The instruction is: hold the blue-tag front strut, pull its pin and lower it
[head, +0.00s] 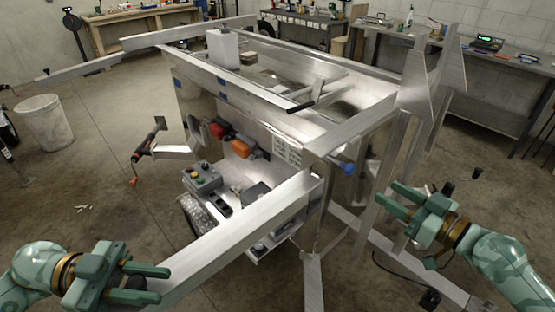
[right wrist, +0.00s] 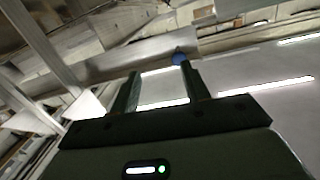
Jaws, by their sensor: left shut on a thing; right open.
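A long aluminium strut (head: 238,232) slopes from the trailer frame's front corner down to the lower left. My left gripper (head: 150,284) is shut on its lower end. A small blue piece (head: 347,168) sticks out at the strut's upper end by the corner; I cannot tell whether it is the tag or the pin's handle. My right gripper (head: 392,197) is open and empty, to the right of and below the blue piece, apart from it. In the right wrist view the blue piece (right wrist: 180,58) appears just past the tip of the right-hand finger (right wrist: 187,78).
The aluminium trailer frame (head: 270,117) fills the middle, with upright posts (head: 408,150) close to my right gripper. Benches (head: 480,75) line the walls.

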